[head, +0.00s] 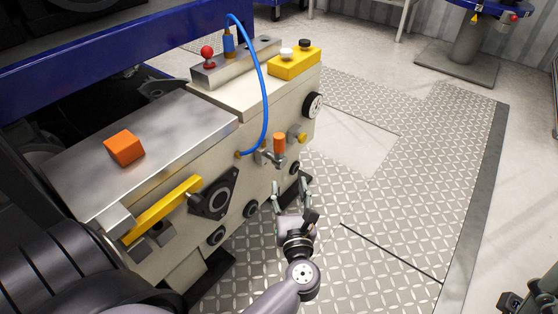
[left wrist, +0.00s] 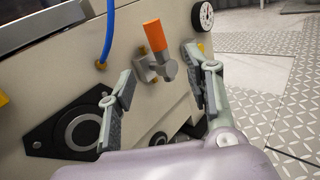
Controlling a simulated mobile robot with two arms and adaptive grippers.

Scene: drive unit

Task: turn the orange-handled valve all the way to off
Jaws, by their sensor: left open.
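The valve's orange handle (head: 279,144) stands upright on its grey metal body, on the side face of the cream drive unit (head: 240,170). In the left wrist view the orange handle (left wrist: 155,36) tilts slightly left above its grey body (left wrist: 158,67). My left gripper (head: 290,190) is below the valve in the head view, with its fingers pointing towards it. In the left wrist view the left gripper (left wrist: 160,75) has its fingers wide apart, one on each side of the valve, with nothing held.
A blue hose (head: 264,95) arches down to the side face left of the valve. A yellow knob (head: 301,137) and a black-and-white dial (head: 313,105) sit to its right. A yellow bar handle (head: 162,209) and an orange block (head: 125,148) are farther left. The tread-plate floor is mostly clear at right.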

